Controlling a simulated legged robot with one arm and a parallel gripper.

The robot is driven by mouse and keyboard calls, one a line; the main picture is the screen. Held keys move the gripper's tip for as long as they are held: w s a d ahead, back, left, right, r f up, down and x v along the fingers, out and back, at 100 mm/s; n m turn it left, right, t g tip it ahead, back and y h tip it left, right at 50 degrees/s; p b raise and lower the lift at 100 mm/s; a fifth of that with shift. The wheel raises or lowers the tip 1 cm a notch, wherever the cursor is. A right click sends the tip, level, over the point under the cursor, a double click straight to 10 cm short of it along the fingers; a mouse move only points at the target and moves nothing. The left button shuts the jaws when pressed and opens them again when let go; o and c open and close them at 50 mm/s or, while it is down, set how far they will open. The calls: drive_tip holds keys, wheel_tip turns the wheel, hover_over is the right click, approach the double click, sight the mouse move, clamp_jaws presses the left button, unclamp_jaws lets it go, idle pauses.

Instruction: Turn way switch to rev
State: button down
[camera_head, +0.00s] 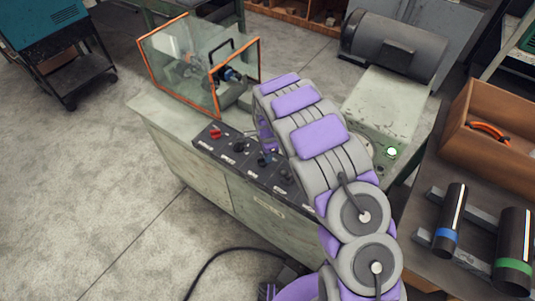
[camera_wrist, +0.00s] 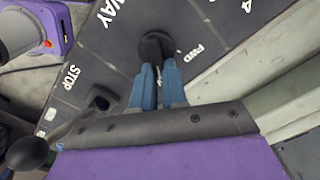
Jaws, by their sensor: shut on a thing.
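The way switch is a round black knob (camera_wrist: 157,46) on a dark control panel (camera_wrist: 100,40) in the wrist view. White letters ending in "WAY" are above it, and "FWD" is to its right. My gripper (camera_wrist: 158,78) has its two blue fingers shut on the knob's lower side; a pale mark shows between them. The fingers hide part of the knob, and I cannot read its pointer position. No "REV" label can be made out. In the head view my gripper (camera_head: 265,159) is over the middle of the panel (camera_head: 222,150), and my arm covers its right part.
A red knob (camera_head: 215,133) and a black knob (camera_head: 238,146) sit left of my gripper on the panel. A glass guard with orange edges (camera_head: 185,65) stands behind. A grey motor (camera_head: 393,45) is at the back right.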

drive_tip(key=shift+w+a+r, duration=0.1)
drive_tip(key=shift+r, duration=0.05)
drive_tip(key=c, duration=1.2)
unclamp_jaws()
drive_tip(key=shift+a, duration=0.1)
drive_tip(key=shift+o, duration=0.2)
drive_tip(key=shift+r, duration=0.4)
wheel_tip(320, 180, up, 16)
drive_tip(key=p, duration=0.2)
drive_tip(key=shift+r+p, duration=0.15)
drive_tip(key=shift+p, duration=0.15)
